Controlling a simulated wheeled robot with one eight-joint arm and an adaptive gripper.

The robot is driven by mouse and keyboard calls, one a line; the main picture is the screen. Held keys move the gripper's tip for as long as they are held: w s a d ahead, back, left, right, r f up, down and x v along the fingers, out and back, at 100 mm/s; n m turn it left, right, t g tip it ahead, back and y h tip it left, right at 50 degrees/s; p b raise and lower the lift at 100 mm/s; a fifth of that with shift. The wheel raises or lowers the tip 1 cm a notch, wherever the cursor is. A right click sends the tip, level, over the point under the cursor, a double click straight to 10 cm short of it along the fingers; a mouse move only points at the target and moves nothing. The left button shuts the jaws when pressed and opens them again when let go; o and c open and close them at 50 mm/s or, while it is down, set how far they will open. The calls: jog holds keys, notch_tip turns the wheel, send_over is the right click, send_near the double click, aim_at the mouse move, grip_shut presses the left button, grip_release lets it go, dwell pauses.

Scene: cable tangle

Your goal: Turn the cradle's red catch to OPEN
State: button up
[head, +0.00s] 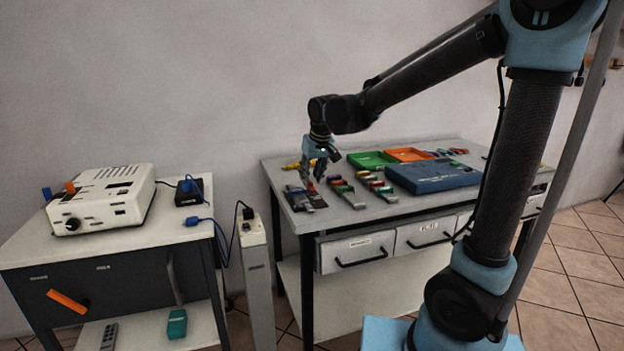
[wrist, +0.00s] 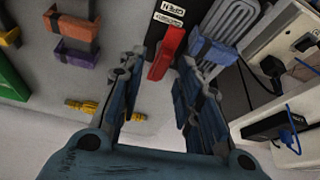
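The red catch (wrist: 167,52) is a long red lever on the black cradle (wrist: 153,32), which has white labels with upside-down lettering, one seemingly OPEN. In the head view the dark cradle (head: 312,200) lies at the table's front left corner, with a bit of red under my gripper (head: 316,179). In the wrist view my gripper (wrist: 158,66) is open, its two fingers wide apart. The red catch shows in the gap between the fingertips, nearer the left one. I cannot tell whether the fingertips are level with it or above it. Nothing is held.
A grey ribbed part (wrist: 232,18) with a blue-violet clip (wrist: 212,50) lies right beside the cradle. A yellow piece (wrist: 92,108) lies near the left finger. Connector rows (head: 345,192), a blue case (head: 434,176) and green tray (head: 371,160) occupy the table. A white device (head: 103,199) stands left.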

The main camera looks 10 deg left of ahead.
jog(key=v, duration=0.6)
jog(key=shift+r, duration=0.25)
jog(key=shift+d, duration=0.2)
jog(key=s+d+f+m+h, duration=0.1)
jog(key=s+d+f+m, duration=0.15)
jog(key=d, duration=0.95)
jog(key=s+d+f+m+h, duration=0.1)
jog(key=s+d+f, duration=0.2)
jog(key=d, duration=1)
jog(key=s+d+f+m+g, duration=0.1)
jog(key=s+d+f+m, duration=0.3)
jog(key=s+d+f, duration=0.8)
jog(key=shift+s+d+h, duration=0.4)
jog(key=shift+s+d, duration=0.6)
jog(key=shift+s, duration=0.2)
